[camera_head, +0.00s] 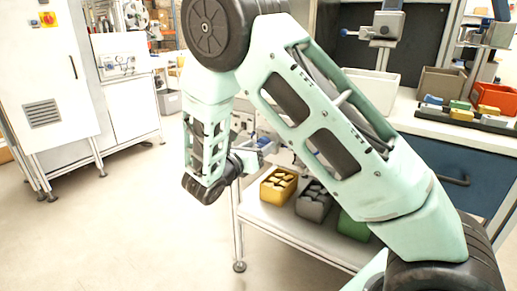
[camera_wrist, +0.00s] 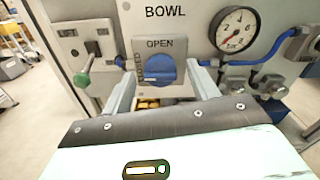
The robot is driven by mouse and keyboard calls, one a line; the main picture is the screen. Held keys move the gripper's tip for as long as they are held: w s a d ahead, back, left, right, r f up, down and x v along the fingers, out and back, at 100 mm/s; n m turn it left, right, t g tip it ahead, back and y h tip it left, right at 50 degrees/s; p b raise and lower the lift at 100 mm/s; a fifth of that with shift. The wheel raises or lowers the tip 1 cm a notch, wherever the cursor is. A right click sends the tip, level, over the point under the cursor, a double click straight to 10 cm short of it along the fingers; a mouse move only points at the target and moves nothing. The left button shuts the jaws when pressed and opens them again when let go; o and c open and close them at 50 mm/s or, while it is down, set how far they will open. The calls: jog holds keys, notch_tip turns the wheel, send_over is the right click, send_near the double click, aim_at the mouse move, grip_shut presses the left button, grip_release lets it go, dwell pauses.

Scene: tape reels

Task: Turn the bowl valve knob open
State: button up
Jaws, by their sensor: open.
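The bowl valve knob (camera_wrist: 160,69) is blue and round with a raised grip bar, on a grey plate under the word BOWL in the wrist view. OPEN is printed above it and CLOSED runs sideways at its left. The grip bar looks roughly level, though its exact angle is hard to tell. My gripper (camera_wrist: 161,78) is open, with one pale finger to the left of the knob and one to the right. I see gaps between fingers and knob, and nothing is held. In the head view my arm hides most of the valve panel.
In the wrist view, a pressure gauge (camera_wrist: 234,30) with blue tubing sits right of the knob, and a green-tipped lever (camera_wrist: 83,78) sticks out at left. In the head view, a yellow bin (camera_head: 278,187) and other bins stand on a low shelf. Open floor lies left.

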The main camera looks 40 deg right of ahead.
jog(key=shift+w+d, duration=0.1)
jog(key=shift+d, duration=0.2)
jog(key=c, duration=1)
